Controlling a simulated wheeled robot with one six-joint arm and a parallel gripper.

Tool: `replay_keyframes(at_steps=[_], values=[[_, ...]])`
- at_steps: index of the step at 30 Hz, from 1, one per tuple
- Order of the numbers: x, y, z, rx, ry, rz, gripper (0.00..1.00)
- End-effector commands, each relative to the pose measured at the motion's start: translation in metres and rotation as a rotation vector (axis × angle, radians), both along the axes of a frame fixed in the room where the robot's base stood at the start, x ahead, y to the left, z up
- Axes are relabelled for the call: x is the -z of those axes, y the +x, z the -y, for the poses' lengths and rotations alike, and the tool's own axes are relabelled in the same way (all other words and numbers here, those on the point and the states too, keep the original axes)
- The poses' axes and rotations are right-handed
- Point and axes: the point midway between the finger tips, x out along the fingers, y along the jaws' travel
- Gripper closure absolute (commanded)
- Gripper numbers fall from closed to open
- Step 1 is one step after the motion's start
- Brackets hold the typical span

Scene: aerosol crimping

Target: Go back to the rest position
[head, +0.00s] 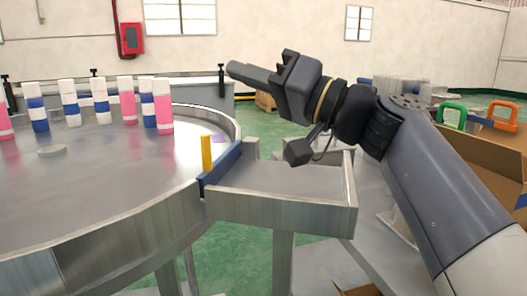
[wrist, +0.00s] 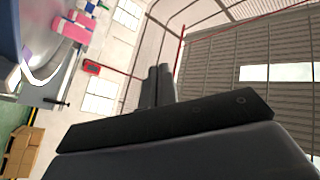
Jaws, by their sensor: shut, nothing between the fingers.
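My gripper (head: 250,74) is held up above the side shelf of the round table in the head view. Its fingers point left and lie together, with nothing between them. In the wrist view my gripper (wrist: 159,72) shows its two dark fingers side by side against the wall and ceiling. No object touches it in either view.
A round metal table (head: 110,190) on the left carries several pink, white and blue cans (head: 164,114). A yellow post (head: 207,153) stands by a blue guide (head: 221,168) at its edge. A metal shelf (head: 290,180) lies below my arm. A cardboard box (head: 480,150) is at the right.

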Motion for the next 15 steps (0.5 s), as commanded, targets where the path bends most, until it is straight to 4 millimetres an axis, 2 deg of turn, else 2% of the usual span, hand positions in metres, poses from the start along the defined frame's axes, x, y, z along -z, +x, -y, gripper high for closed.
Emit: replay_keyframes(at_steps=[5,7,15], values=[[-0.008,0.005,-0.023,-0.004,0.000,0.001,1.00],[0.006,0.009,-0.030,-0.003,0.000,-0.001,1.00],[0.028,0.012,-0.025,-0.001,0.001,0.000,1.00]])
